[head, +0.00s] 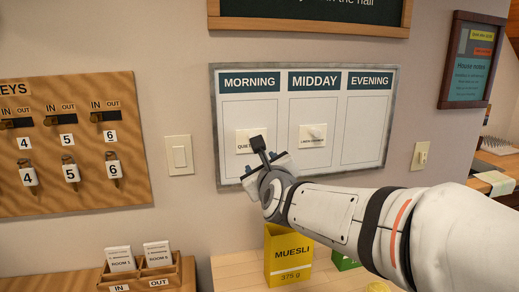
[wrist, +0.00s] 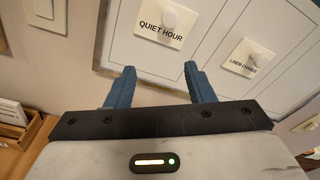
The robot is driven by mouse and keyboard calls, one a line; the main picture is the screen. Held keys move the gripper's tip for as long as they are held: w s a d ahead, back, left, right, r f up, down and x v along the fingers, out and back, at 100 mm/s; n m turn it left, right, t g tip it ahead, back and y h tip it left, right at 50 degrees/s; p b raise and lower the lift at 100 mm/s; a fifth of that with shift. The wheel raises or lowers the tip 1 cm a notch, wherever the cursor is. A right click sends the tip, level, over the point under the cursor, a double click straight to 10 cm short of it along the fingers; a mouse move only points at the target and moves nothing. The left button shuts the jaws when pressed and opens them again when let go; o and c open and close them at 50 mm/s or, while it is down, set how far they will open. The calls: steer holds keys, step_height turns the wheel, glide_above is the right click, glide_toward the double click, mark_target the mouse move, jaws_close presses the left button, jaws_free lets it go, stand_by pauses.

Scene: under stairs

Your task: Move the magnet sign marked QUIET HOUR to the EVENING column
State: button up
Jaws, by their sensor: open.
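The white QUIET HOUR magnet sign (head: 242,142) is on the board in the MORNING column (head: 250,112), partly hidden by my gripper in the head view. In the wrist view, the sign (wrist: 152,31) shows its lettering and a round white knob. The EVENING column (head: 365,125), at the board's right, is empty. My gripper (head: 267,158) is in front of the board, low by the MORNING column. In the wrist view, its blue fingers (wrist: 159,70) are apart with nothing between them, and the sign appears just beyond their tips.
A LINEN CHANGE sign (wrist: 250,58) is in the MIDDAY column; it also shows in the head view (head: 313,135). Light switches (head: 178,155) and a key board (head: 70,145) are to the left. A yellow MUESLI box (head: 290,256) stands below.

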steer(key=w+a+r+m+t+p, duration=0.1)
steer(key=w+m, duration=0.3)
steer(key=w, duration=0.5)
steer(key=shift+a+r+t+h+p, duration=0.3)
steer(key=shift+a+r+p, duration=0.4)
steer(key=shift+r+p, duration=0.15)
steer(key=shift+s, duration=0.1)
steer(key=shift+c, duration=0.2)
jaws_close()
